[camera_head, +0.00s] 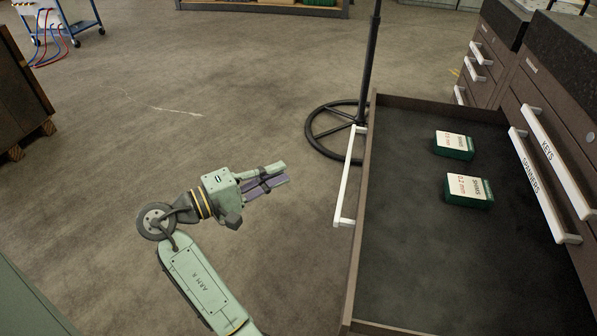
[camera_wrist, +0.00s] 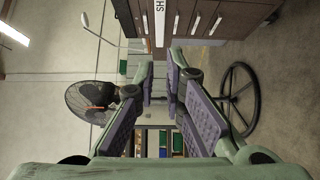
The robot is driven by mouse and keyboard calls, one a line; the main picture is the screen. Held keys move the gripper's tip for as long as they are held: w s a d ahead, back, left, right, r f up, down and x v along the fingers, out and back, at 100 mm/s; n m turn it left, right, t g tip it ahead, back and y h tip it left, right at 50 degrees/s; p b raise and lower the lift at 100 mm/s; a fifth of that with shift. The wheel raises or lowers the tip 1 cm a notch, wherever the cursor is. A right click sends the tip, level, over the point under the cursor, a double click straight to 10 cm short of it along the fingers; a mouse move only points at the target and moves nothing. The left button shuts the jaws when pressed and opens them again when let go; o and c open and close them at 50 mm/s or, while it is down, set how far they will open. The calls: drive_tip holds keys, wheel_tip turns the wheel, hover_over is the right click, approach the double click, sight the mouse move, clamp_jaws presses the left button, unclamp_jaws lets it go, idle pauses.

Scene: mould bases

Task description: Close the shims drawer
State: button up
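The shims drawer (camera_head: 400,250) is pulled far out of the dark cabinet on the right in the head view. Two green boxes labelled SHIMS, one (camera_head: 454,144) behind the other (camera_head: 468,190), lie inside it. Its white bar handle (camera_head: 348,178) is on the drawer front, facing my gripper. In the wrist view, the handle (camera_wrist: 159,22) shows at the top, with the letters "SH" readable. My gripper (camera_head: 284,173) is left of the handle, apart from it and pointing toward it. In the wrist view, its fingers (camera_wrist: 160,88) are parted with a narrow empty gap.
Cabinet handles labelled KEYS (camera_head: 548,150) and SPANNERS (camera_head: 535,180) sit behind the open drawer. A black stand with a ring base (camera_head: 320,143) is close to the drawer's far front corner. A wooden crate (camera_head: 18,95) stands far left.

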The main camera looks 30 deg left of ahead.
drive_tip(key=p+x, duration=0.1)
drive_tip(key=x, duration=0.8)
clamp_jaws()
drive_tip(key=shift+w+d+p, duration=0.2)
drive_tip(key=shift+d, duration=0.75)
drive_tip(key=shift+w+d+p, duration=0.15)
drive_tip(key=shift+w+d, duration=0.05)
drive_tip(key=shift+d, duration=0.7)
drive_tip(key=shift+w, duration=0.1)
